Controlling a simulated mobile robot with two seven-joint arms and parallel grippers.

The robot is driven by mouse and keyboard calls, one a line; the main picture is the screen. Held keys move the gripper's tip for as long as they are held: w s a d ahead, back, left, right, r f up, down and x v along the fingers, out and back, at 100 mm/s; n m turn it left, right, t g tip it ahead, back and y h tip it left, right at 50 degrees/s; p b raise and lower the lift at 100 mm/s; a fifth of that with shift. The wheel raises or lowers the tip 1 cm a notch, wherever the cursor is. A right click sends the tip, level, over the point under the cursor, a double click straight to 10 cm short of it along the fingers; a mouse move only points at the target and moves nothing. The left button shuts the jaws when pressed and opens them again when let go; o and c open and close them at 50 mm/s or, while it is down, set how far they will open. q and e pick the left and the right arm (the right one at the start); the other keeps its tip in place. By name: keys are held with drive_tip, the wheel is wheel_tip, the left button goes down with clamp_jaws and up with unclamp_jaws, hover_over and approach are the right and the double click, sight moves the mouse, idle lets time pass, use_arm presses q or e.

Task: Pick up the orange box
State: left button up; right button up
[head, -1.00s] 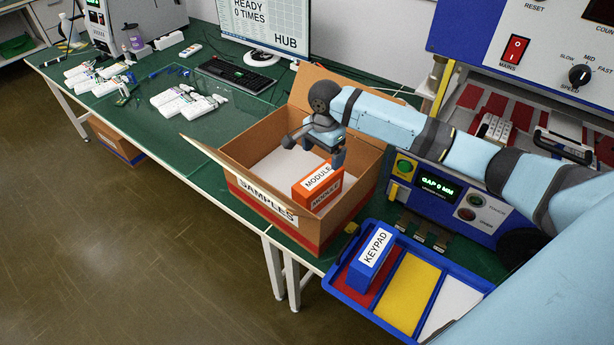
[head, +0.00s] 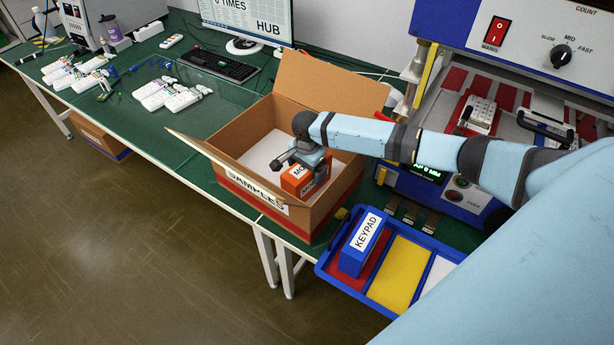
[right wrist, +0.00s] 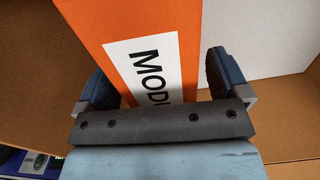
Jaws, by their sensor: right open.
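The orange box (head: 293,180), labelled MODULE, stands inside the open cardboard SAMPLES box (head: 333,205), near its front right side. My right gripper (head: 300,166) is inside the carton, just over the orange box and hiding part of it. In the right wrist view the orange box (right wrist: 130,25) lies between the two dark fingers of the right gripper (right wrist: 160,82). The jaws are open, with a finger at each side of the box; a gap shows by the right finger. The left gripper is not in view.
A blue tray (head: 325,268) with a blue KEYPAD box (head: 359,250) stands in front of the carton. The carton's raised flaps and walls surround the gripper. A blue and white machine (head: 470,190) stands close on the right.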

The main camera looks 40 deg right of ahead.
drive_tip(key=shift+f, duration=0.7)
drive_tip(key=c, duration=1.1)
drive_tip(key=shift+r, duration=0.1)
drive_tip(key=shift+c, duration=0.2)
